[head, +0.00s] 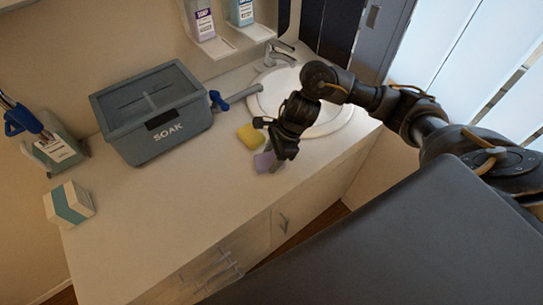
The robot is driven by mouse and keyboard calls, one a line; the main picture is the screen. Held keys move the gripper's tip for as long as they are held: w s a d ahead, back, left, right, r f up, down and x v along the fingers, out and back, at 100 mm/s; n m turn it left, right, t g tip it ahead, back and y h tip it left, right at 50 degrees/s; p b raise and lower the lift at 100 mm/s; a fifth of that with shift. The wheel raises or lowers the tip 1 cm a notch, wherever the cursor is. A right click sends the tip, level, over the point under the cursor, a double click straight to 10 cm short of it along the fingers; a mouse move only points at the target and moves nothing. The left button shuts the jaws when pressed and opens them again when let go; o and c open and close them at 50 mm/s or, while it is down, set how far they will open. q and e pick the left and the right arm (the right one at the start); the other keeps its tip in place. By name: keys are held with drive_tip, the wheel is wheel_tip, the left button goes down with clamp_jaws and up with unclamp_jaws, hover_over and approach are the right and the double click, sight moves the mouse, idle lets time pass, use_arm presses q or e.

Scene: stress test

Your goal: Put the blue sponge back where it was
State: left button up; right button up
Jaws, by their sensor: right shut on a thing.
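My right gripper (271,147) reaches down to the counter in front of the sink, beside a yellow sponge (249,136) and a purple-looking block (265,161), perhaps a sponge. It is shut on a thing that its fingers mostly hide. I cannot tell whether that thing is the purple block or another piece. No plainly blue sponge shows. The yellow sponge lies just left of the gripper, on the counter. My left gripper is out of view.
A grey tub marked SOAK (152,128) stands left of the sponges, with a blue-handled tool (218,101) at its side. The basin (330,118) is behind my right arm. A small box (69,204) and a holder (55,150) stand at left. The front counter (170,210) is clear.

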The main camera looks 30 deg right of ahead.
drive_tip(key=o, duration=0.9)
drive_tip(key=shift+o, duration=0.2)
drive_tip(key=shift+r, duration=0.15)
drive_tip(key=v, duration=1.2)
